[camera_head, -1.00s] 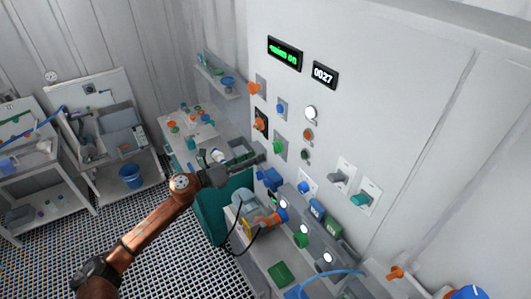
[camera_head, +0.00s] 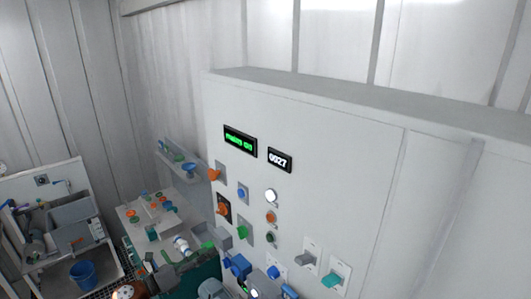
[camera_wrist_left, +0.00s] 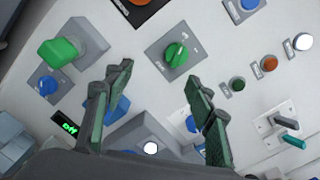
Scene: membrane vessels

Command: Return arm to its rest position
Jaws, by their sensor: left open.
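My left gripper (camera_head: 190,264) is low in the head view, in front of the teal-sided bench beside the control panel. Only the end of my copper-coloured arm (camera_head: 124,292) shows at the bottom edge. In the left wrist view the two dark green-grey fingers (camera_wrist_left: 157,88) are spread apart with nothing between them. Beyond them is the pale panel face, with a green rotary knob (camera_wrist_left: 176,54) on a grey plate. The fingers appear clear of the knob. My right gripper is in neither view.
The white control panel (camera_head: 330,160) carries a green display (camera_head: 240,141), a counter reading 0027 (camera_head: 280,160), knobs, lamps and levers (camera_head: 332,279). A bench with small parts (camera_head: 150,215) and a shelf (camera_head: 182,163) stand left of it. A blue bucket (camera_head: 83,274) is farther left.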

